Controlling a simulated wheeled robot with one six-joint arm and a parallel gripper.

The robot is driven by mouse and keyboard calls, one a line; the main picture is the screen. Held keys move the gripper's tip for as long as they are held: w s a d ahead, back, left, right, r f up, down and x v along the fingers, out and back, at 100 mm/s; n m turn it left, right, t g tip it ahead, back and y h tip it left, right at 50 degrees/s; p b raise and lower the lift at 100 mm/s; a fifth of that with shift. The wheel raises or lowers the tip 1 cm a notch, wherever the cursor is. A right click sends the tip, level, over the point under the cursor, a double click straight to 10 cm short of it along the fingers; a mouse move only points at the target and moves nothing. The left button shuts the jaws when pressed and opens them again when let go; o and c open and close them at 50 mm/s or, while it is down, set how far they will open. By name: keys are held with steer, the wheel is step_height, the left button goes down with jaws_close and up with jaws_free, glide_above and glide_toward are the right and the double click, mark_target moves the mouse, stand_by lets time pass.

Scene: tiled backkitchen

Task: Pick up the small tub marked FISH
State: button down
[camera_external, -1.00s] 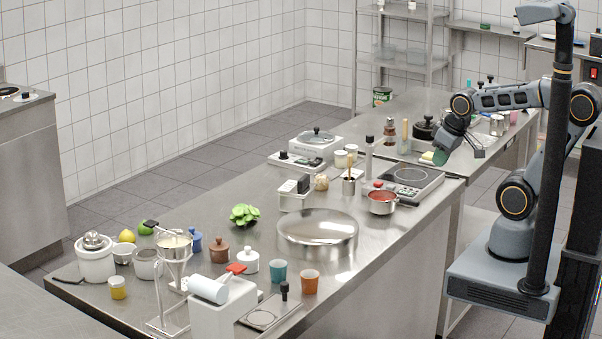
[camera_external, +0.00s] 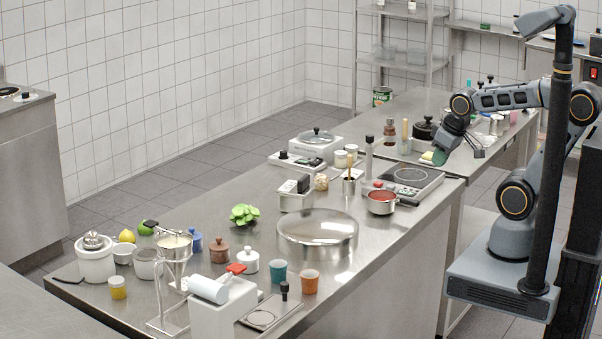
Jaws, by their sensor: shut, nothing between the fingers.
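I cannot pick out the tub marked FISH, as no label is readable at this size. Two small cream tubs with pale lids, a front one (camera_external: 340,160) and a back one (camera_external: 352,151), stand side by side near the middle of the long steel counter. A small yellow jar (camera_external: 118,288) stands at its near left end. My gripper (camera_external: 478,153) hangs low over the far right counter, small and partly masked by my wrist. It is shut and empty, well to the right of the cream tubs.
A yellow and green item (camera_external: 427,157) lies by my wrist. A hot plate (camera_external: 411,181), a pan of red sauce (camera_external: 381,202) and a tall slim bottle (camera_external: 369,158) crowd this side. A large steel lid (camera_external: 318,229) fills mid-counter; bare steel (camera_external: 375,240) lies to its right.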

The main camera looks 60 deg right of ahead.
steer(key=c, duration=1.8)
jaws_free()
steer(key=o, duration=0.8)
